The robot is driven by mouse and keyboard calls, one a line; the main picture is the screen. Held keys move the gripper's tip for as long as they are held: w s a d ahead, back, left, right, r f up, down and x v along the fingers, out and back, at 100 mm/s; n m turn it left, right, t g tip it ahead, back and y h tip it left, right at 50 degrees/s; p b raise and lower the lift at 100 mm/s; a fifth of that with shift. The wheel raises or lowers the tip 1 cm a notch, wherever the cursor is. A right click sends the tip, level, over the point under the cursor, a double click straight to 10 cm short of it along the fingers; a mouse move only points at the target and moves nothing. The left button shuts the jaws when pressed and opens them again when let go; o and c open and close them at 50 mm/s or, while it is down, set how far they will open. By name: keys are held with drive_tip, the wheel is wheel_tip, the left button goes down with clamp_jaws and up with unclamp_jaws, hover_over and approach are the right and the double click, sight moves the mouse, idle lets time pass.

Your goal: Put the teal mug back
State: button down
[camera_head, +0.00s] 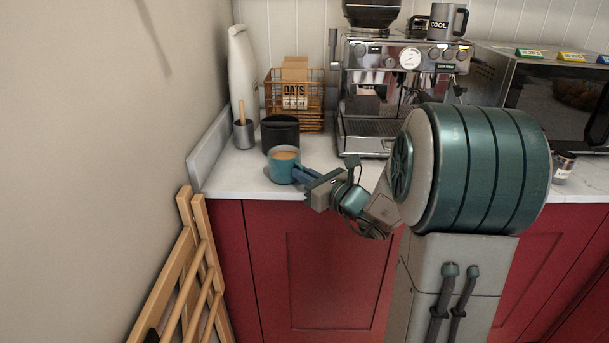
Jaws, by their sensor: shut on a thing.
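The teal mug (283,167) is upright at the front left of the white counter, with a light brown content showing at its top. I cannot tell whether its base touches the counter. My gripper (303,175) reaches it from the right and is shut on the mug's right side, where the handle would be. The fingers and the handle are small and partly hidden by each other. A black canister (280,134) stands right behind the mug, very near it.
A grey cup with a wooden stick (244,134), a white bottle (242,72) and a wire basket (311,118) stand behind. The espresso machine (405,75) and microwave (550,95) fill the back right. A wooden folding rack (190,265) leans at the left wall. Red cabinets (325,270) lie below.

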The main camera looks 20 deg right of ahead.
drive_tip(key=c, duration=1.6)
unclamp_jaws()
drive_tip(key=shift+f, duration=0.1)
drive_tip(key=shift+o, duration=0.2)
